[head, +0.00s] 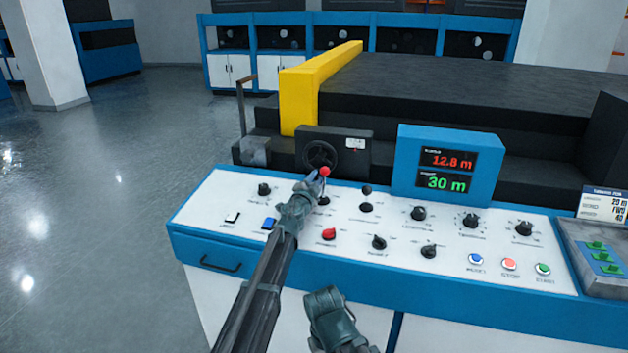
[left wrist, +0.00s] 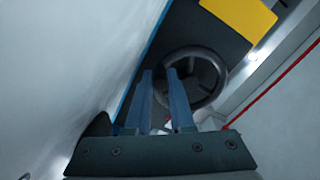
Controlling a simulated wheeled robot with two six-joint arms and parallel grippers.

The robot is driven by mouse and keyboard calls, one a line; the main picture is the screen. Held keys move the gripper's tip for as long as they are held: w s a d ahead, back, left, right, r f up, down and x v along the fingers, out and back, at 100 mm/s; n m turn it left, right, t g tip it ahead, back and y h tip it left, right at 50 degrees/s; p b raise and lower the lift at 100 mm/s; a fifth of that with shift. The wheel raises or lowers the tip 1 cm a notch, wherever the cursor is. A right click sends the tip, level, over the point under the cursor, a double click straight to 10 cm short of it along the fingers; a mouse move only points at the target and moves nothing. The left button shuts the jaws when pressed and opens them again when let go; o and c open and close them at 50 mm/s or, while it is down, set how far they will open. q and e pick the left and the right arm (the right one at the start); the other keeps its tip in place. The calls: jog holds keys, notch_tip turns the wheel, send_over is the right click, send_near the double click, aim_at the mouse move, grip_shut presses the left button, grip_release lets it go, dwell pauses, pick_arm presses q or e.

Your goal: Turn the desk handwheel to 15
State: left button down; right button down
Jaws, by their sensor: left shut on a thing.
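The black handwheel (head: 319,153) stands upright on the front of a dark box at the back edge of the white desk. A small white counter (head: 355,144) with red marks sits on that box, too small to read. My left gripper (head: 318,177) reaches the lower part of the wheel. In the left wrist view, its two fingers (left wrist: 160,76) lie on either side of the rim of the handwheel (left wrist: 219,96), shut on it. My right gripper (head: 330,308) hangs low in front of the desk, away from the wheel; its jaws are unclear.
A red ball knob (head: 324,171) shows close to my left fingertips. A blue display (head: 448,168) reads 12.8 m in red and 30 m in green. Several knobs and buttons cover the desk top (head: 300,255). A yellow bar (head: 300,95) rises behind the wheel.

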dwell(0.3)
pick_arm(q)
jog(key=c, duration=0.8)
grip_release()
